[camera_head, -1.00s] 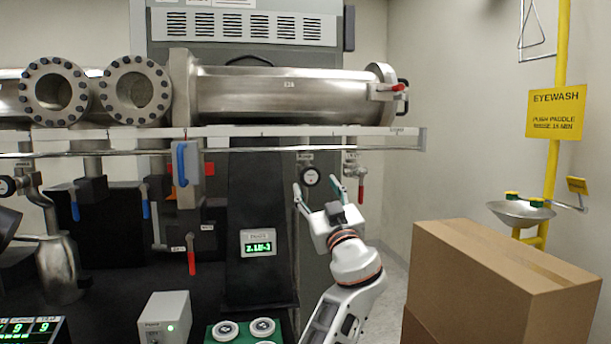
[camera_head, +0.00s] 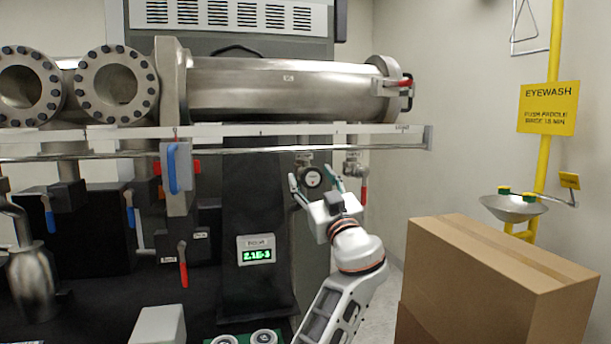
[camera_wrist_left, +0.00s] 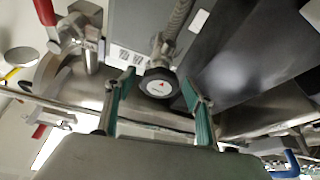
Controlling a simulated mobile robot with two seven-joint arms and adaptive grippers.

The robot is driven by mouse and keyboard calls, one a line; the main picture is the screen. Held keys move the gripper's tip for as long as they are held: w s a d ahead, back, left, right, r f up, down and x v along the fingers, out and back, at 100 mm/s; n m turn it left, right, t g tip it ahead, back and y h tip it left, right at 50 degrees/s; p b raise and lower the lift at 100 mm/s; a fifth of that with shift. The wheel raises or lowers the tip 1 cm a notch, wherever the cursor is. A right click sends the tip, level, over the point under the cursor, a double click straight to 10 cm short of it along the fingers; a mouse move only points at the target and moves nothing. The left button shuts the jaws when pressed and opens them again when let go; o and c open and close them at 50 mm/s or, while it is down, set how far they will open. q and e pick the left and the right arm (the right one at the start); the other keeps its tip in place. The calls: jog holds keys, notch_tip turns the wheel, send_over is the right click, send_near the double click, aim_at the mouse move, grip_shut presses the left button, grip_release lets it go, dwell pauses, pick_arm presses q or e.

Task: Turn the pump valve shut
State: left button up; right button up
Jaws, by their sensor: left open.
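My left gripper (camera_head: 314,183) is open and empty below the long steel chamber, its two green-tipped fingers pointing up and away. A round white-faced dial (camera_head: 312,177) with a dark rim appears between the fingertips. In the left wrist view this dial (camera_wrist_left: 159,83) sits beyond and between the fingers, not gripped. A valve with a red lever (camera_head: 364,190) hangs just right of the fingers. Another red lever (camera_head: 183,265) hangs at the left under a dark block. Blue levers are further left. The labels are too small to tell which one is the pump valve. My right gripper is not in view.
The steel chamber (camera_head: 285,92) and its rail (camera_head: 400,130) run above the gripper. A dark column with a green readout (camera_head: 256,249) stands to the left. A cardboard box (camera_head: 478,285) stands at the right, in front of an eyewash basin (camera_head: 514,207).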

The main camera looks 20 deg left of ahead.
pick_arm(q)
jog(key=shift+w+a+r, duration=0.1)
jog(key=shift+w+a, duration=0.05)
jog(key=shift+w, duration=0.05)
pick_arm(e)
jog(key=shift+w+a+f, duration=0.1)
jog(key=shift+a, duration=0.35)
pick_arm(q)
jog(key=c, duration=1.1)
